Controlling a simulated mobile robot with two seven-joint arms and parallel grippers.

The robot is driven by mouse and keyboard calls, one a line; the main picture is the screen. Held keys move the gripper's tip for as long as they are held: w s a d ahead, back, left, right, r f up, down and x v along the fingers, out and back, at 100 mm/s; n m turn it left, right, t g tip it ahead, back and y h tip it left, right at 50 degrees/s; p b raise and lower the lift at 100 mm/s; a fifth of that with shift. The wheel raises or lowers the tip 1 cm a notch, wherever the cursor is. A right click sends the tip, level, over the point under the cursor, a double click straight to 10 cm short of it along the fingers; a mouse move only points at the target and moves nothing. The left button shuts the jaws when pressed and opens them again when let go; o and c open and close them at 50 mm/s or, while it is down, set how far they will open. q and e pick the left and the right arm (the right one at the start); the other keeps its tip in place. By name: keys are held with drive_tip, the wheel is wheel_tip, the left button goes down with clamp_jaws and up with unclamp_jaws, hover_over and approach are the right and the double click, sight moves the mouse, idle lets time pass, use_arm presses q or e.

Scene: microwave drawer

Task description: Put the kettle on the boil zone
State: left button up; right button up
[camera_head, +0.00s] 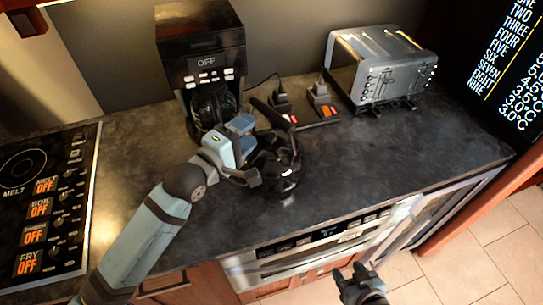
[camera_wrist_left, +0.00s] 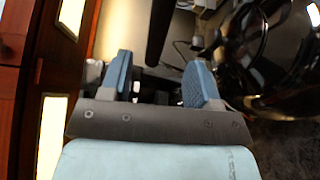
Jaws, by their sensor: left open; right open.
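The dark, glossy kettle (camera_head: 283,178) stands on the dark counter, in front of the coffee maker. Its dark rounded body fills the upper right of the left wrist view (camera_wrist_left: 275,50). My left gripper (camera_head: 246,134) is open at the kettle's left upper side, partly covering it. In the left wrist view, a dark bar shows beyond the gap between the blue fingers (camera_wrist_left: 160,78); I cannot tell whether it is the kettle's handle. The BOIL label (camera_head: 40,208) reads OFF on the black cooktop (camera_head: 75,215) at far left. My right gripper (camera_head: 358,278) is open and empty, low in front of the counter.
A coffee maker (camera_head: 203,50) stands behind the kettle and a toaster (camera_head: 380,70) at the back right. Plugs and sockets (camera_head: 322,100) lie between them. The counter (camera_head: 400,155) right of the kettle is clear.

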sight(267, 116)
use_arm(q)
drive_tip(key=x, duration=0.3)
drive_tip(key=shift+w+d+r+p, duration=0.15)
drive_tip(key=shift+w+d+p, duration=0.05)
drive_tip(key=shift+p, duration=0.1)
drive_tip(key=p+x, duration=0.1)
drive_tip(key=x, duration=0.2)
drive_tip(key=shift+w+d+r, duration=0.1)
drive_tip(key=shift+w+d, duration=0.05)
drive_tip(key=shift+d, duration=0.2)
drive_tip(key=shift+w+d, duration=0.3)
drive_tip(key=shift+a, duration=0.1)
clamp_jaws()
